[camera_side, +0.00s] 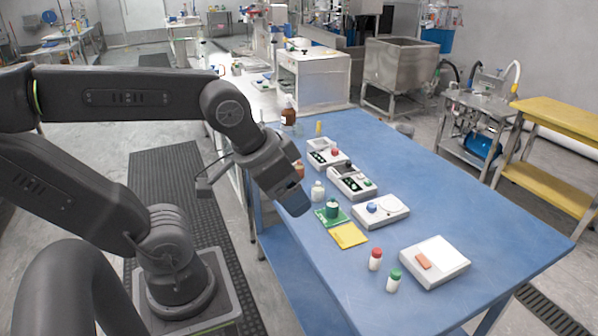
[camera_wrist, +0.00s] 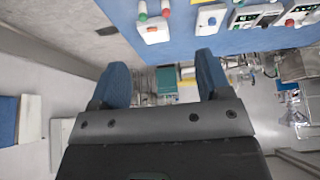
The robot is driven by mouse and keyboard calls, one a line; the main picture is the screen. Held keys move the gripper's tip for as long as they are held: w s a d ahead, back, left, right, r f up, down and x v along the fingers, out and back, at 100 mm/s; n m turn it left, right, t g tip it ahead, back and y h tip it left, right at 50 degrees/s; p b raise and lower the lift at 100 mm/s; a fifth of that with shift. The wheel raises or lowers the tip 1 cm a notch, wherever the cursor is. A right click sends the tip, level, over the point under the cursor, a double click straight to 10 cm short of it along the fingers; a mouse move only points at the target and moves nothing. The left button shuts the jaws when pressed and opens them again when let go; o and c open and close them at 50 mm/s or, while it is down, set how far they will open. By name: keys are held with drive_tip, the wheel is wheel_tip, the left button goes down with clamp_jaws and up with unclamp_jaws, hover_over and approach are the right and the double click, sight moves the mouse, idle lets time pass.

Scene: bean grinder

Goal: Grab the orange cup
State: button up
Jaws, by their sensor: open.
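No object is clearly an orange cup. A small orange-brown item (camera_side: 299,169) stands on the blue table just beyond my gripper in the side view, partly hidden, so its shape is unclear. A flat orange-red piece (camera_side: 423,261) lies on the white device (camera_side: 447,262) at the table's near right; it also shows in the wrist view (camera_wrist: 152,29). My gripper (camera_side: 294,200) hangs above the table's left edge, tilted down to the right. In the wrist view its two blue fingers (camera_wrist: 163,72) are wide apart with nothing between them.
White devices (camera_side: 381,211) line the blue table (camera_side: 480,215). A white bottle (camera_side: 318,191), a green item (camera_side: 332,209), a yellow pad (camera_side: 348,235) and red-capped (camera_side: 375,259) and green-capped (camera_side: 393,281) vials stand nearby. A brown bottle (camera_side: 288,112) is farther back. The table's right side is clear.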

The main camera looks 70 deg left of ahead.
drive_tip(key=w+a+r+n+g+y, duration=0.1)
drive_tip(key=w+a+n+y, duration=0.1)
drive_tip(key=w+a+n, duration=0.65)
drive_tip(key=n+g+y, duration=0.2)
drive_tip(key=n+g, duration=0.2)
drive_tip(key=n, duration=0.5)
approach(299, 163)
drive_tip(key=shift+g, duration=0.3)
drive_tip(key=x, duration=0.6)
drive_tip(key=shift+w+f, duration=0.35)
drive_tip(key=shift+f, duration=0.05)
drive_tip(key=shift+a+x, duration=0.15)
drive_tip(key=shift+x, duration=1.45)
drive_tip(key=shift+a+x, duration=0.15)
drive_tip(key=shift+x, duration=1.45)
drive_tip(key=shift+r, duration=0.15)
drive_tip(key=shift+c, duration=0.4)
drive_tip(key=c, duration=0.9)
